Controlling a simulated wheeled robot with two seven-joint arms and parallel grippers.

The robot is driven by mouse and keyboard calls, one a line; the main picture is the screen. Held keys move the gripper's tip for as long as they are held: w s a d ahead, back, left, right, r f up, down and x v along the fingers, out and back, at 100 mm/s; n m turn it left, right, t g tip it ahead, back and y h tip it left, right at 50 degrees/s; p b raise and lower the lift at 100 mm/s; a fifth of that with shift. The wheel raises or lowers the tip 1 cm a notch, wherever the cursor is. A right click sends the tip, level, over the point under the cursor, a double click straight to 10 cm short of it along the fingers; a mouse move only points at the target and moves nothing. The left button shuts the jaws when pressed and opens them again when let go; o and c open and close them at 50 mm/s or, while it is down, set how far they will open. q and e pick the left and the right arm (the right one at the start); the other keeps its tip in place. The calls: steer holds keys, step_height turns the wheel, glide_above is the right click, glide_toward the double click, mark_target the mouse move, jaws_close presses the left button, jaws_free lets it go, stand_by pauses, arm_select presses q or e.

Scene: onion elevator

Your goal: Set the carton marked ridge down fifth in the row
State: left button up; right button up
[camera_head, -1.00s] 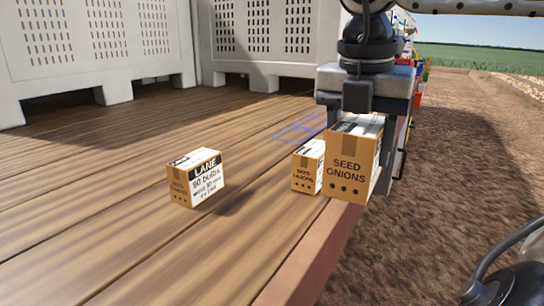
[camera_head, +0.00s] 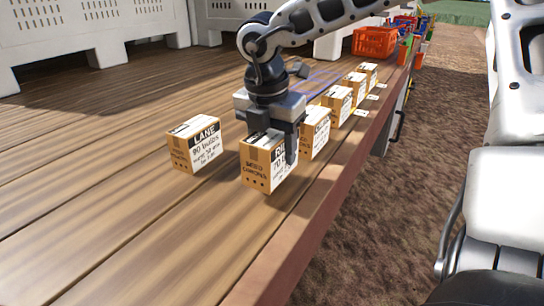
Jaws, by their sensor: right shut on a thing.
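My right gripper (camera_head: 271,140) points down and is shut on a brown carton (camera_head: 258,172) with a white label. The label's black band begins "RI", and a finger hides the rest. The held carton is upright, low over the wooden deck near its right edge; I cannot tell whether it touches the boards. It is at the near end of a row of several similar cartons, just in front of the nearest row carton (camera_head: 316,133). Others in the row (camera_head: 338,104) run away behind it. My left gripper is not in view.
A carton marked LANE (camera_head: 195,145) stands apart on the deck to the left. Large white slotted bins (camera_head: 90,35) stand at the back. An orange crate (camera_head: 376,42) stands beyond the row. The deck edge (camera_head: 290,245) drops to soil on the right. The front-left boards are clear.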

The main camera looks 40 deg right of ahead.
steer(key=shift+w+f, duration=0.15)
steer(key=shift+f, duration=1.45)
steer(key=shift+f, duration=0.15)
steer(key=o, duration=1.3)
steer(key=shift+r, duration=0.45)
steer(key=r, duration=0.3)
steer(key=a+r, duration=0.1)
steer(key=r, duration=0.3)
steer(key=r+b, duration=0.1)
steer(key=r, duration=0.3)
steer(key=shift+s+a+r, duration=0.15)
steer(key=shift+s+a, duration=0.15)
steer(key=shift+a, duration=0.1)
